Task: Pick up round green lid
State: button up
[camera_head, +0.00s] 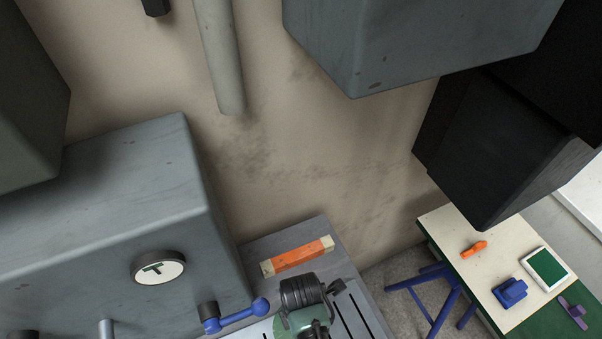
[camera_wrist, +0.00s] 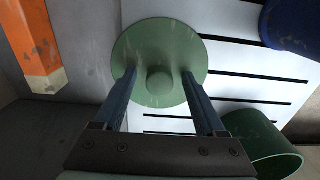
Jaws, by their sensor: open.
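The round green lid (camera_wrist: 160,32) has a round knob (camera_wrist: 160,81) at its centre and fills the upper middle of the wrist view. My gripper (camera_wrist: 159,76) is open, its two fingers reaching toward the lid on either side of the knob. The fingertips overlap the lid's lower half in the picture; I cannot tell whether they touch it. Nothing is held.
An orange bar with pale ends (camera_head: 298,256) lies on the grey bench, left of the lid in the wrist view (camera_wrist: 33,38). A white slotted plate (camera_wrist: 245,70) lies behind the lid. A green cup-like container (camera_wrist: 265,140) is lower right. A blue object (camera_wrist: 292,22) is upper right.

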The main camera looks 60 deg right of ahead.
grip_shut()
dwell(0.3)
